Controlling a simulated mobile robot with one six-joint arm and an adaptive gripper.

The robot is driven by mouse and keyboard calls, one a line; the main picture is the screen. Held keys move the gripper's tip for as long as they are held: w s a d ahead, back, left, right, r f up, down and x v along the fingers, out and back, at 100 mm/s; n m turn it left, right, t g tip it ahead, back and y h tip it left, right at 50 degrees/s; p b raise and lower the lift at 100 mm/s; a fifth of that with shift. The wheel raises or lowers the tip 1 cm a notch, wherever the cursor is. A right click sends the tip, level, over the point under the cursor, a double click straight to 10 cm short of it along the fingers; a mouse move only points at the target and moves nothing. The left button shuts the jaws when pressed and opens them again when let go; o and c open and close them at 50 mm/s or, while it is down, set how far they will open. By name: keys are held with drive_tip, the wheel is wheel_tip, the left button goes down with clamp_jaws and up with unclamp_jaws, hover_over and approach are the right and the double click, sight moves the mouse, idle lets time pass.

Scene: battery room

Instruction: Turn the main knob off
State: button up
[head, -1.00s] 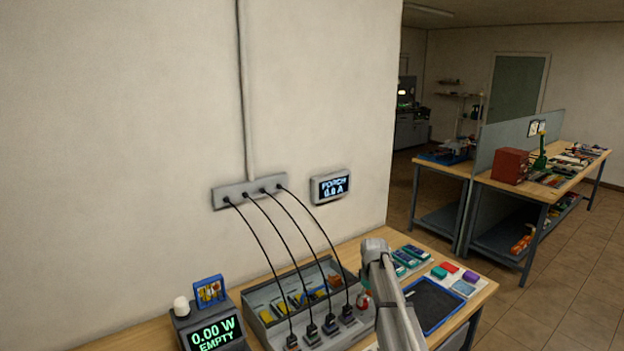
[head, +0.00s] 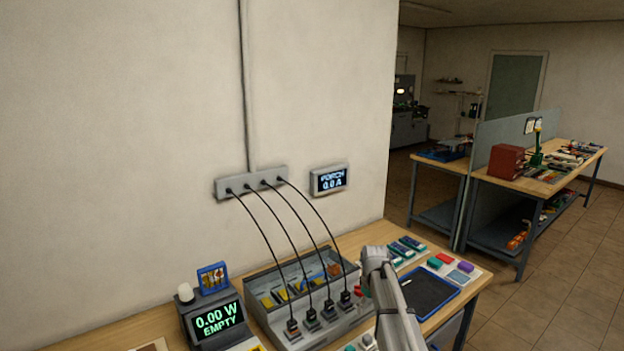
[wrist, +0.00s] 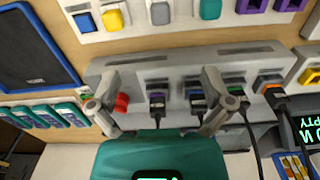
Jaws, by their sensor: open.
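A red knob (wrist: 122,103) sits at the left of the grey charger box (wrist: 150,61) in the wrist view, close to my gripper's left finger. In the head view a small red part (head: 361,290) shows at the right end of the box (head: 262,321), partly hidden by my arm. I cannot tell a knob's setting or any label. My gripper (wrist: 160,92) is open, its two grey fingers wide apart over the box, with black plugs between them. I see no contact with the knob. My gripper is not distinct in the head view.
Black cables run from a wall strip (head: 252,182) to the box. A display reading 0.00 W EMPTY (head: 218,319) stands left of it. A dark blue-edged tray (head: 430,289) and several coloured blocks lie to the right. A dark green shape (wrist: 150,157) fills the wrist view's lower middle.

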drive_tip(key=s+f+m+b, duration=0.3)
drive_tip(key=s+f+b, duration=0.1)
drive_tip(key=s, duration=0.8)
drive_tip(key=s+a+f+m+b, duration=0.1)
drive_tip(key=s+f+m+b, duration=0.2)
drive_tip(key=s, duration=1)
drive_tip(key=shift+f+b, duration=0.7)
drive_tip(key=shift+f, duration=0.15)
